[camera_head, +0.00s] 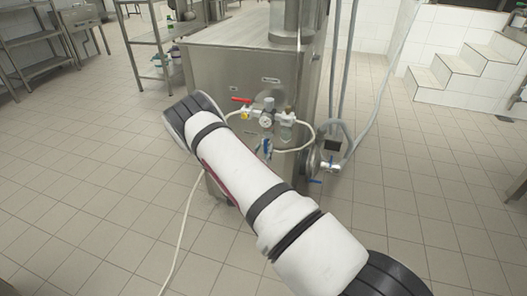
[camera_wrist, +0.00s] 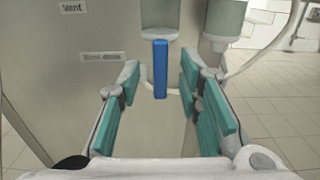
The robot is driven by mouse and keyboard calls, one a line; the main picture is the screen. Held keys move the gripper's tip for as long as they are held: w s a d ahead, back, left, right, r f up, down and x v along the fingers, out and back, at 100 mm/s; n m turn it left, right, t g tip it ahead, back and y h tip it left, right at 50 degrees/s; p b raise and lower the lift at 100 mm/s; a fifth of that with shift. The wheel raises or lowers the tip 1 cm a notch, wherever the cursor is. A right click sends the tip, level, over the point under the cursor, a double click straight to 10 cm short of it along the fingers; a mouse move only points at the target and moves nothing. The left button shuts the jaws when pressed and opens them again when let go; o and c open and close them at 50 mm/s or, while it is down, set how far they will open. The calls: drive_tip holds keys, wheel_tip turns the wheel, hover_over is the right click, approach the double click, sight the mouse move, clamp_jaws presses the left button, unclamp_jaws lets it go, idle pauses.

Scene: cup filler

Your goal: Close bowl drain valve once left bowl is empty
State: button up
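My gripper (camera_wrist: 160,90) is open in the wrist view, with teal pads on both fingers. A blue valve handle (camera_wrist: 160,68) hangs straight down from a grey fitting, in line with the gap between the fingertips. No contact with the fingers shows. A small label (camera_wrist: 103,56) on the steel panel left of the handle is too blurred to read surely. In the head view, a blue handle (camera_head: 265,149) shows just past my arm on the steel machine (camera_head: 225,75). My gripper is hidden behind my arm there. The left bowl is not in view.
A pressure gauge (camera_head: 266,121) and a red-handled valve (camera_head: 241,100) sit above the blue handle. A hose (camera_head: 192,215) runs down to the floor. Another blue-handled valve (camera_head: 328,166) sits at the lower right. Tiled floor (camera_head: 80,190) is clear at left.

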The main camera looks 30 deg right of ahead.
drive_tip(key=shift+w+d, duration=0.25)
drive_tip(key=shift+d, duration=0.1)
drive_tip(key=shift+c, duration=0.4)
clamp_jaws()
drive_tip(key=shift+m, duration=0.3)
drive_tip(key=shift+w+a+r+m+p, duration=0.15)
drive_tip(key=shift+m+p, duration=1.15)
drive_tip(key=shift+m, duration=1.55)
drive_tip(key=shift+w+a+r+m+p, duration=0.15)
drive_tip(key=shift+m+p, duration=1.1)
drive_tip(key=shift+m, duration=1.65)
drive_tip(key=shift+w+a+r+m+p, duration=0.1)
drive_tip(key=shift+r+m+p, duration=0.15)
drive_tip(key=shift+m+p, duration=1.85)
drive_tip(key=shift+m+b, duration=0.75)
drive_tip(key=shift+m, duration=0.2)
